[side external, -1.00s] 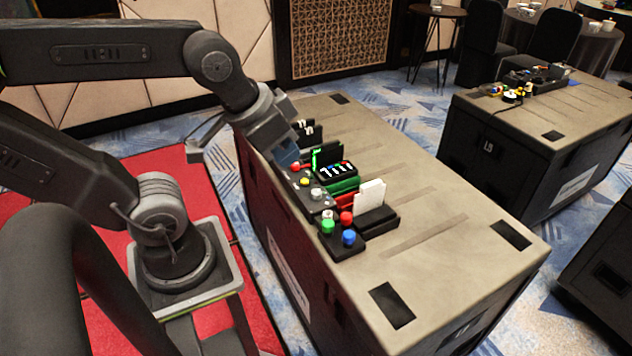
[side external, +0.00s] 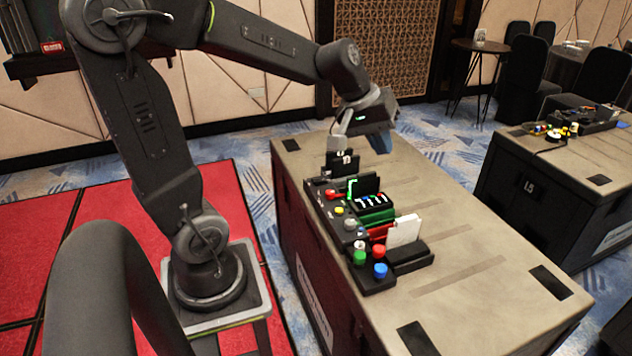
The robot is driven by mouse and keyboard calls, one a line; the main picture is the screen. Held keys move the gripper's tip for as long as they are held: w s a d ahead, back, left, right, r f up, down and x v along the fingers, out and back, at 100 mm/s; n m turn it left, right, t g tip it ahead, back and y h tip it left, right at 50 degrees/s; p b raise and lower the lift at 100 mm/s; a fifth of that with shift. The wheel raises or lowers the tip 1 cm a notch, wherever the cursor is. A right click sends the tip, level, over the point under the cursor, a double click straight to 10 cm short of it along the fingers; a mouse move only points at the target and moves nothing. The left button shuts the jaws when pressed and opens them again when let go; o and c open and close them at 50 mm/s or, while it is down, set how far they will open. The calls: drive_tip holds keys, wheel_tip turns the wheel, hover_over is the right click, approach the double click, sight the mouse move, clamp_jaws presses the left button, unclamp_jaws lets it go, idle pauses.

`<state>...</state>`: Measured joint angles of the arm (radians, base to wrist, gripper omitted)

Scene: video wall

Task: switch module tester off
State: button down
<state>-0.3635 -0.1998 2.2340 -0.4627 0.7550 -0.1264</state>
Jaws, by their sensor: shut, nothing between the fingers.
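A row of black modules stands along the left side of the grey-brown case top (side external: 470,255). My gripper (side external: 381,143) is shut and empty, raised above the far end of the row and apart from the modules.
Green (side external: 360,257), red (side external: 378,252) and blue (side external: 380,270) buttons sit at the row's near end, beside a white card (side external: 404,231) standing in a black holder. The case top right of the row is clear. Another case (side external: 560,190) with equipment stands further right.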

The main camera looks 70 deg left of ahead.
drive_tip(key=w+a+f+n, duration=0.2)
drive_tip(key=w+a+n, duration=0.25)
drive_tip(key=a, duration=0.25)
drive_tip(key=n+t+y, duration=0.2)
drive_tip(key=n+y, duration=0.1)
drive_tip(key=n, duration=1.2)
hover_over(324, 179)
drive_tip(key=s, duration=0.1)
wheel_tip(324, 179, down, 19)
drive_tip(key=shift+s+d+f, duration=0.15)
drive_tip(key=shift+s+d, duration=0.05)
drive_tip(key=shift+d, duration=0.05)
drive_tip(key=shift+s+f, duration=0.2)
drive_tip(key=shift+f, duration=1.25)
drive_tip(key=shift+s+f, duration=0.25)
drive_tip(key=shift+f, duration=1.2)
drive_tip(key=shift+s+f, duration=0.2)
drive_tip(key=shift+f, duration=1.25)
drive_tip(key=shift+f, duration=0.1)
drive_tip(key=shift+s+f, duration=0.1)
drive_tip(key=shift+f, duration=0.2)
